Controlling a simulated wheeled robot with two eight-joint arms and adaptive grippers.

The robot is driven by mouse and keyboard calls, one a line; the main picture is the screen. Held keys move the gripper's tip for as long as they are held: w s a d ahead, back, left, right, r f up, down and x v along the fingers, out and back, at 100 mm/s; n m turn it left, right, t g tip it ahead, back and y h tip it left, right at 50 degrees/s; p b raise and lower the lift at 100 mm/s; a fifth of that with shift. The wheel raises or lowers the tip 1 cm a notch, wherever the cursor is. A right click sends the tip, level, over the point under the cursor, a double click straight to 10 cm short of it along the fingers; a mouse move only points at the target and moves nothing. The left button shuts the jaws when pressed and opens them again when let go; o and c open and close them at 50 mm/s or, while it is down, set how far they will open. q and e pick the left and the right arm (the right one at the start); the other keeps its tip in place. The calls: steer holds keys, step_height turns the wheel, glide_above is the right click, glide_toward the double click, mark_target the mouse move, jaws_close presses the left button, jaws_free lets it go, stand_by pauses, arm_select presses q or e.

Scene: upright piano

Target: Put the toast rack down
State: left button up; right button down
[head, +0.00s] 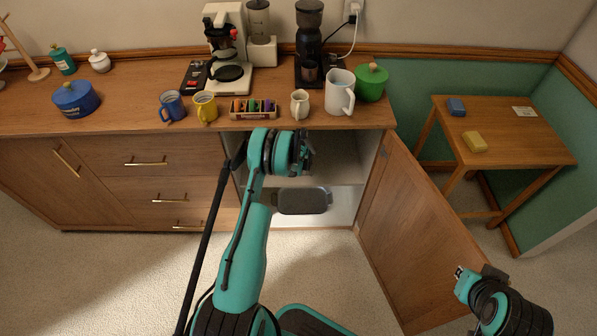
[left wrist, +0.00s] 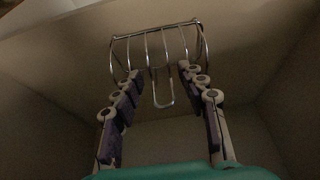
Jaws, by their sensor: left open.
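The toast rack (left wrist: 163,48) is a shiny wire frame with several thin hoops and a narrow loop in its middle, seen in the left wrist view. My left gripper (left wrist: 160,75) is open, with its fingers apart on either side of the rack's near part. I see no clear contact between fingers and wire. In the head view my left arm reaches into the open cabinet (head: 340,170) under the counter; the gripper's fingers and the rack are hidden there. My right gripper (head: 462,273) is at the lower right, away from the cabinet; its finger state is unclear.
The cabinet door (head: 415,235) stands open on the right. A dark grey flat thing (head: 303,200) is low in the cabinet. The counter (head: 140,95) above holds mugs, a spice rack (head: 253,109), a coffee maker (head: 228,50) and a green pot (head: 371,84).

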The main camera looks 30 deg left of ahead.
arm_select(q)
steer(key=s+d+p, duration=0.2)
steer(key=s+d, duration=0.2)
steer(key=s, duration=0.3)
steer(key=shift+s+d, duration=0.15)
steer(key=shift+d, duration=0.1)
steer(key=o, duration=1.3)
steer(key=v, duration=1.2)
steer(key=shift+r, duration=0.1)
